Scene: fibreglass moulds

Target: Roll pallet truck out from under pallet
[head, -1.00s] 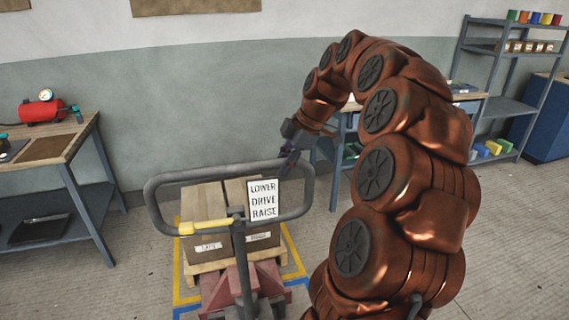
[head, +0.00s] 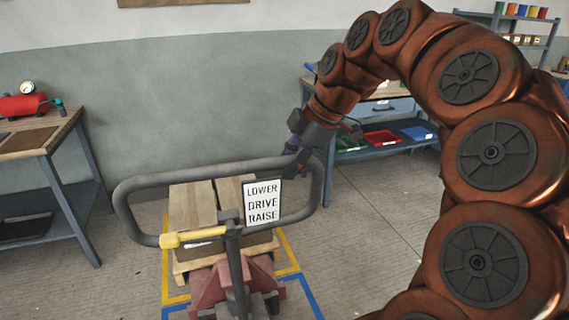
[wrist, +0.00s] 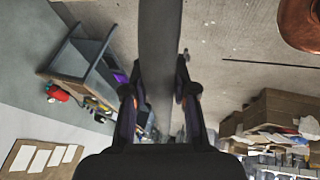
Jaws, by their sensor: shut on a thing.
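The red pallet truck (head: 208,283) stands with its grey loop handle (head: 150,183) towards me. A yellow lever (head: 190,237) and a sign reading LOWER, DRIVE, RAISE (head: 262,203) sit on the handle. My gripper (head: 294,168) is shut on the upper right part of the handle loop. In the wrist view the grey handle tube (wrist: 160,70) runs between the two fingers. A wooden pallet (head: 185,270) with boxes (head: 191,207) on it stands behind the truck's front end. The forks are hidden, so I cannot tell how far under the pallet they are.
Yellow floor tape (head: 290,250) and blue tape (head: 303,297) mark the area round the pallet. A workbench (head: 62,137) stands at the left, another bench (head: 385,140) with coloured trays at the back right. Floor to the right is clear.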

